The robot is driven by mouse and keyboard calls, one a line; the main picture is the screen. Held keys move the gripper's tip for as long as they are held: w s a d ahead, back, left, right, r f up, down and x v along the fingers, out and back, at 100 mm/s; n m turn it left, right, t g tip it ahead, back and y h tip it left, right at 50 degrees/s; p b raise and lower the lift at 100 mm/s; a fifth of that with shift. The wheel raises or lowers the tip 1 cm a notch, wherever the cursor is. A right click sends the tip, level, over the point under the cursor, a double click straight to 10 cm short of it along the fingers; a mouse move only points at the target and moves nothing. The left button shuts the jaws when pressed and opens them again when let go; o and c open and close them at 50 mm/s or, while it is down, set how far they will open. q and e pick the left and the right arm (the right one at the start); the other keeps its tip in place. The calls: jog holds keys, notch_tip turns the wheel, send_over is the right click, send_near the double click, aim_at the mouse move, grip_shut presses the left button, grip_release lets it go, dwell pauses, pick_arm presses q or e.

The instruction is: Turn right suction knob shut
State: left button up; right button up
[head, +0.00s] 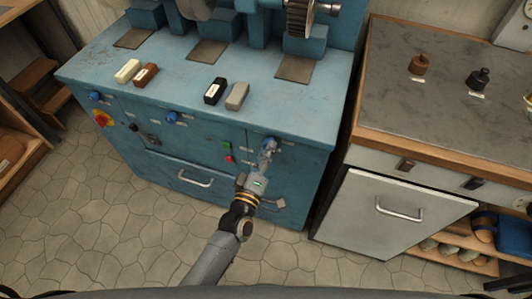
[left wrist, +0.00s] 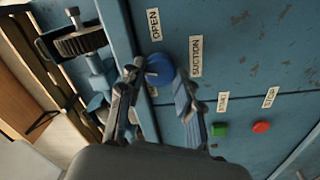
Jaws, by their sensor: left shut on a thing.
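The right suction knob (head: 270,142) is a round blue knob on the front of the blue machine cabinet, near its right end. It shows larger in the left wrist view (left wrist: 159,67), with a pale mark on its face, beside labels reading OPEN and SUCTION. My left gripper (head: 267,154) reaches up to it from below. In the left wrist view its two fingers (left wrist: 160,79) are closed on either side of the knob. The fingers hide part of the knob and a label behind it. My right gripper is not in view.
Green and red START and STOP buttons (left wrist: 240,128) sit close to the knob. Two more blue knobs (head: 172,117) are farther left on the cabinet. A drawer handle (head: 195,180) sticks out below. A workbench (head: 400,120) stands close on the right.

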pick_arm(q)
jog(key=shift+n+b, duration=0.35)
jog(key=shift+n, duration=1.25)
jog(key=o, duration=1.1)
jog(key=shift+o, duration=0.2)
jog(key=v, duration=1.2)
jog(key=shift+f, duration=0.15)
